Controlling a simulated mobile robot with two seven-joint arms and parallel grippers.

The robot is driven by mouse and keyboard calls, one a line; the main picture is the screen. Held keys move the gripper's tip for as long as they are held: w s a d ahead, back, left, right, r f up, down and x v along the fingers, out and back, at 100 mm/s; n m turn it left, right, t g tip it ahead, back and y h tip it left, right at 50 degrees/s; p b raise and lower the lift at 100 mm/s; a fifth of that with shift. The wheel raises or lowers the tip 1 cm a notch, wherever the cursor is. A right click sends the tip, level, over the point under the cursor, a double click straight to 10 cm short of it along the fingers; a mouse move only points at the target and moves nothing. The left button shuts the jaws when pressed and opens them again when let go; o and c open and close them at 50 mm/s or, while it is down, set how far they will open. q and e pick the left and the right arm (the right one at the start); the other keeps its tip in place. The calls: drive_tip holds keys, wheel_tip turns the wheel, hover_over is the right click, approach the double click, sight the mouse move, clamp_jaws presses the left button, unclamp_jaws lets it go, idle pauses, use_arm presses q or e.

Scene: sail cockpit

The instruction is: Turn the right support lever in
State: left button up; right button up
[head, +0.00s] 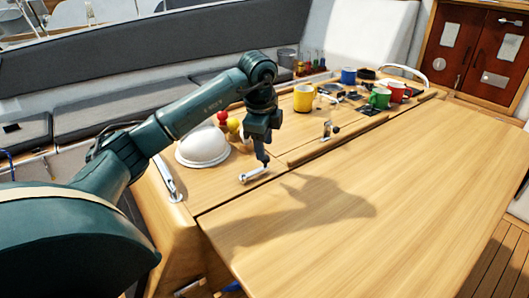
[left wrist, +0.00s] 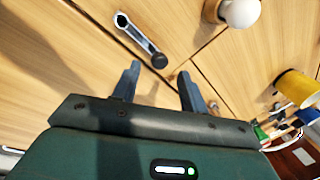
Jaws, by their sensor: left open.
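A chrome support lever (head: 252,174) lies on the wooden table near its near-left end, by the seam between the panels. In the left wrist view this lever (left wrist: 141,36) shows whole, with a black knob at one end. My left gripper (head: 265,160) is just above the knob end in the head view and hides part of it. In the left wrist view its two fingers (left wrist: 157,82) are spread, with nothing between them. The knob lies just beyond the fingertips; I cannot tell whether they touch. A second lever (head: 328,130) with a black knob is farther along the table. My right gripper is not seen.
A white dome (head: 203,149) stands left of my left gripper. A yellow mug (head: 303,98), a green mug (head: 380,97), a red mug (head: 397,91) and a blue mug (head: 348,75) stand farther back. A wooden rail (head: 350,134) runs along the table. The near table leaf (head: 400,190) is clear.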

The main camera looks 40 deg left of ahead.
use_arm(q)
wheel_tip(320, 180, up, 10)
drive_tip(key=s, duration=0.1)
drive_tip(key=shift+s+d+f, duration=0.25)
drive_tip(key=shift+s+d, duration=0.05)
drive_tip(key=shift+s, duration=0.1)
